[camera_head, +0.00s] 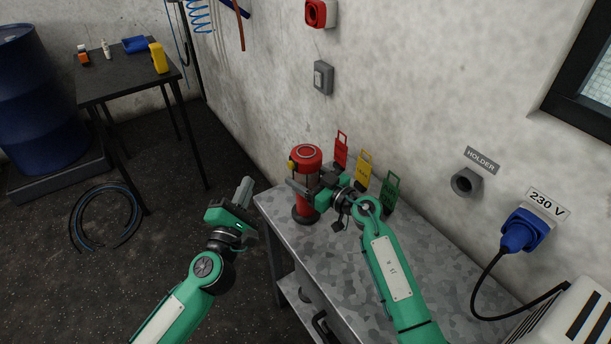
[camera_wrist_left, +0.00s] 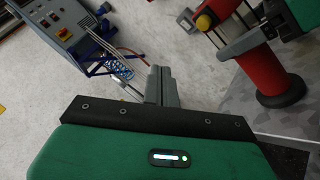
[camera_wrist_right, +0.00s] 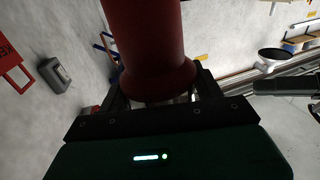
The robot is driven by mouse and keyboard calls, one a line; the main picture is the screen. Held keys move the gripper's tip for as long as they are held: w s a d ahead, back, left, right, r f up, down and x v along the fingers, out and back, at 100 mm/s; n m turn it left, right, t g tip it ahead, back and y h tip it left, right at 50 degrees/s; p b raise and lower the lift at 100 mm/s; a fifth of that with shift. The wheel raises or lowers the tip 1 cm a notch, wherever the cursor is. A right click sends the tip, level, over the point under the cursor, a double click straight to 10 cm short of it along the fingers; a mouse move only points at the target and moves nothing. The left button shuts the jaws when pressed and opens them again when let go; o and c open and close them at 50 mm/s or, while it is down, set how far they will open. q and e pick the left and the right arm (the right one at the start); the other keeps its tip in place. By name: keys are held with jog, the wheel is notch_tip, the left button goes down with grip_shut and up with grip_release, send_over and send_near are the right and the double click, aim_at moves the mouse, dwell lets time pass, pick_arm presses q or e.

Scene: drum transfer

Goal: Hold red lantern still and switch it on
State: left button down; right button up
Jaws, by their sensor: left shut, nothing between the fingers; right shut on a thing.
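The red lantern (camera_head: 307,158) stands upright on the grey metal bench (camera_head: 264,204), with a dark base and a yellow button (camera_head: 291,165) on its left side near the top. The lantern also shows in the left wrist view (camera_wrist_left: 259,64), with its yellow button (camera_wrist_left: 203,23). My right gripper (camera_head: 305,186) is shut around the lantern's body, which fills the middle of the right wrist view (camera_wrist_right: 147,45).
Red (camera_head: 341,151), yellow (camera_head: 363,168) and green (camera_head: 390,192) tags stand along the wall behind the lantern. A holder (camera_head: 466,182) and a blue plug (camera_head: 520,232) with a black cable are at right. A dark side table (camera_head: 125,83) stands back left. Open floor lies left of the bench.

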pick_arm(q)
jog(key=w+d, duration=0.4)
jog(key=d, duration=0.3)
jog(key=shift+w+y, duration=0.3)
jog(key=shift+y, duration=0.1)
jog(key=shift+d, duration=0.15)
dwell(1.8)
jog(key=shift+w+d, duration=0.25)
jog(key=shift+s+a, duration=0.25)
jog(key=shift+a, duration=0.1)
dwell(0.4)
jog(key=s+a, duration=0.3)
jog(key=a, duration=0.2)
jog(key=shift+s, duration=0.2)
dwell(0.7)
